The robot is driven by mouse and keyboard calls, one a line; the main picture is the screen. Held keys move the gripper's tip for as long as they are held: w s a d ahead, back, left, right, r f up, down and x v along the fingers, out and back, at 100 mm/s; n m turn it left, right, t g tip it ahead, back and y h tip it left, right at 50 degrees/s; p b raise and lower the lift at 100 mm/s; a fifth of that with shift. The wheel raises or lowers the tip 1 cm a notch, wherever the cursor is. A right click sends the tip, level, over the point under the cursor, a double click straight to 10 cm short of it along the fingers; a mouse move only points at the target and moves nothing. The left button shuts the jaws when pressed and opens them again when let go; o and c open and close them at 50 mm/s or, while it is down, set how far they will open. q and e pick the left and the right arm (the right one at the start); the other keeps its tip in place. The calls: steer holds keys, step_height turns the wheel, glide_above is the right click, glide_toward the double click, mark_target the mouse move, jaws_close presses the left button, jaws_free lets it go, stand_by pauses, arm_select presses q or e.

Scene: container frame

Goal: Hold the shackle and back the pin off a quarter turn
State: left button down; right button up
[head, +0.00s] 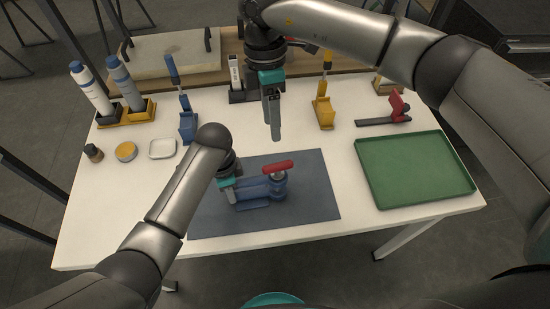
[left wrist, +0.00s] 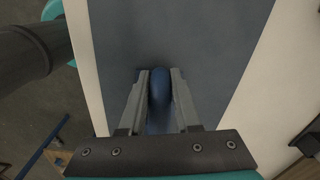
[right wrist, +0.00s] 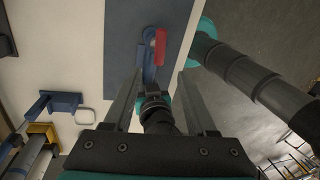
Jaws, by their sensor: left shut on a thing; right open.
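The blue shackle (head: 256,187) sits on the dark blue mat (head: 317,190). Its red pin handle (head: 277,167) lies across the top of its right end. My left gripper (head: 236,192) is shut on the shackle's left end; the left wrist view shows a blue rounded part of the shackle (left wrist: 160,92) between the fingers (left wrist: 160,72). My right gripper (head: 274,132) is open and empty, above and behind the shackle. In the right wrist view, the red handle (right wrist: 160,47) is beyond the open fingers (right wrist: 159,74) and apart from them.
A green tray (head: 420,200) is at the right of the white table. A red and black tool (head: 394,112), a yellow stand (head: 323,112) and a blue stand (head: 187,125) line the back. Bottles (head: 95,88) stand back left. The mat's front right is clear.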

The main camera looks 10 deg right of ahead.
mark_target(275, 165)
steer(key=x, duration=1.1)
steer(key=shift+f, duration=0.25)
steer(key=shift+c, duration=0.3)
jaws_close()
